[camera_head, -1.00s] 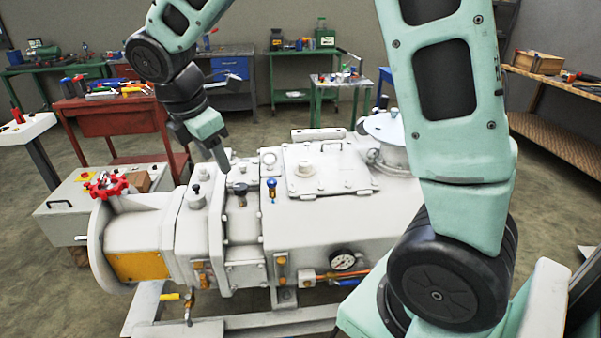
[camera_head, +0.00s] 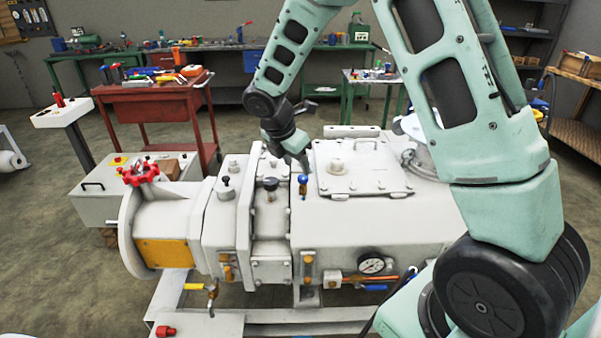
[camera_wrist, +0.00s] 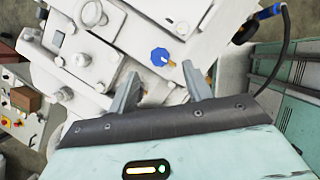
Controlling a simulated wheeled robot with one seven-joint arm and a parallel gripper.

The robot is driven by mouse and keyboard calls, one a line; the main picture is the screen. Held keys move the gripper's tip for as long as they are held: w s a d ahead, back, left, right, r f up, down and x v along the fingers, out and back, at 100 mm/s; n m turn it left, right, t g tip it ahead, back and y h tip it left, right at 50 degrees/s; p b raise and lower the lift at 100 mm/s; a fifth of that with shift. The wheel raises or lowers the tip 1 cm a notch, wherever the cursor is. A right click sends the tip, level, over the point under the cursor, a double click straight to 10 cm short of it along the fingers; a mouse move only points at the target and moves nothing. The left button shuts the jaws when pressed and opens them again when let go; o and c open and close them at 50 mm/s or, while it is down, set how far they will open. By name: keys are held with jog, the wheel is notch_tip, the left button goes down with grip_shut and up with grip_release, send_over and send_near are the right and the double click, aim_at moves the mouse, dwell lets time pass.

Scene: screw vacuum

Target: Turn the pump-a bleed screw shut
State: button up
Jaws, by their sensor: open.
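A blue-topped screw with a brass stem (camera_head: 303,184) stands upright on the front left part of the pale pump housing (camera_head: 350,225). In the wrist view the blue head (camera_wrist: 160,57) lies just beyond my fingertips, roughly between them in the picture. A black knob (camera_head: 270,184) stands left of it, and a smaller dark-topped fitting (camera_head: 226,183) further left. No label shows which is the pump-a bleed screw. My gripper (camera_wrist: 161,70) is open and empty. In the head view my gripper (camera_head: 304,163) is just above and behind the blue screw; the exact gap is unclear.
A red handwheel (camera_head: 138,173) is at the pump's left end. A hatch with a handle (camera_head: 360,170) lies right of the blue screw. A pressure gauge (camera_head: 372,262) is on the front. A red cart (camera_head: 150,110) and benches stand behind. Floor is open at left.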

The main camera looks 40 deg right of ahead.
aim_at(302, 177)
jog(key=shift+x, duration=2.3)
jog(key=c, duration=1)
